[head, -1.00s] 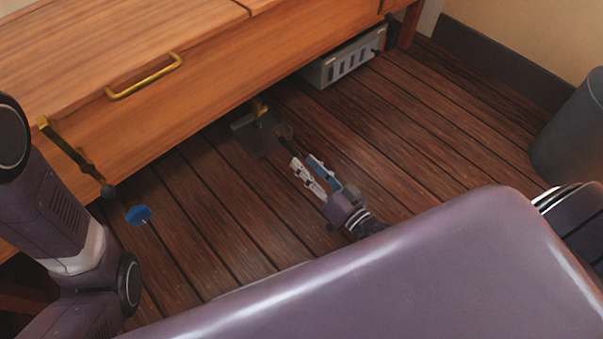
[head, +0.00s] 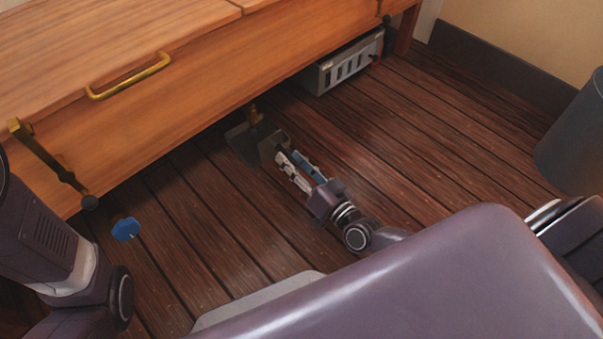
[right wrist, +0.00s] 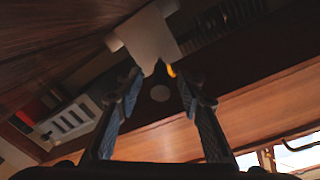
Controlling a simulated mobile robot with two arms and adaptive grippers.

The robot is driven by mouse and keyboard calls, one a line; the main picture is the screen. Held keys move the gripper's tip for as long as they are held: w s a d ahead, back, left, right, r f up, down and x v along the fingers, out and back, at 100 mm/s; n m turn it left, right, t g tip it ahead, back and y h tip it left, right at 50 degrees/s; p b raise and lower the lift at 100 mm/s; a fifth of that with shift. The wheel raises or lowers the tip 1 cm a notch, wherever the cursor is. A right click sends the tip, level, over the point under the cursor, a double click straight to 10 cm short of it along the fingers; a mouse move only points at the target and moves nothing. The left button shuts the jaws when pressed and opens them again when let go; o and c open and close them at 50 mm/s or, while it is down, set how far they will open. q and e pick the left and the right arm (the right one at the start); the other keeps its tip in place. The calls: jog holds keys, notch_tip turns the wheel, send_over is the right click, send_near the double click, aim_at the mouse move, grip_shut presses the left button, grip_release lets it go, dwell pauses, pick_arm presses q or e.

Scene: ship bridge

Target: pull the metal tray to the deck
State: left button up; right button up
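A flat dark-grey metal piece, which looks like the metal tray (head: 238,143), lies on the deck under the front edge of the wooden desk. A brass post stands at its back. My right gripper (head: 283,158) is low over the deck at its near right side, pointing toward the desk. A dark grey plate at the fingertips partly hides the tray. In the right wrist view, the two fingers (right wrist: 160,88) are apart, and a pale notched metal piece (right wrist: 150,37) shows just beyond the tips. I cannot tell whether they touch it. My left gripper is out of view.
The wooden desk (head: 190,85) overhangs the deck. A grey slotted metal box (head: 343,64) stands under its right end. A small blue object (head: 125,229) is at the left. A grey bin (head: 573,140) stands at the right. Planks between gripper and bin are clear.

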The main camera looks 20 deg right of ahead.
aim_at(269, 139)
jog(key=shift+b+x, duration=0.45)
jog(key=shift+x, duration=0.95)
grip_shut()
